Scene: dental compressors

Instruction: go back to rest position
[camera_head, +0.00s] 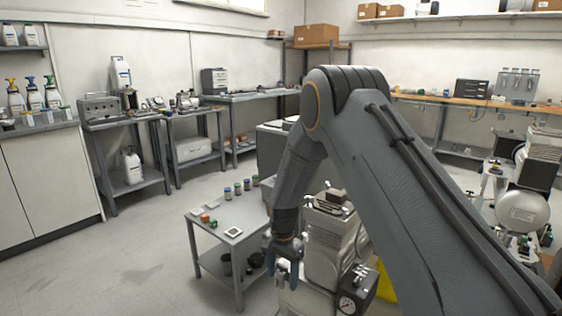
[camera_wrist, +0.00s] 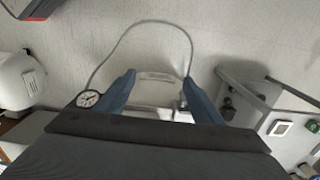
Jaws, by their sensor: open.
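My arm reaches out from the lower right in the head view and bends down at the elbow. My gripper (camera_head: 284,274) hangs at its end with the fingers pointing down, beside the right edge of a low grey table. In the wrist view my gripper (camera_wrist: 160,88) shows two blue fingers spread apart with nothing held between them. A compressor unit (camera_head: 326,250) stands just right of the gripper, partly hidden behind my arm.
The low grey table (camera_head: 205,252) carries several small jars and a white square piece (camera_head: 233,232). A thin cable loops across the floor in the wrist view. More compressors with a tank (camera_head: 522,212) stand at right. Floor at the left (camera_head: 130,260) is clear.

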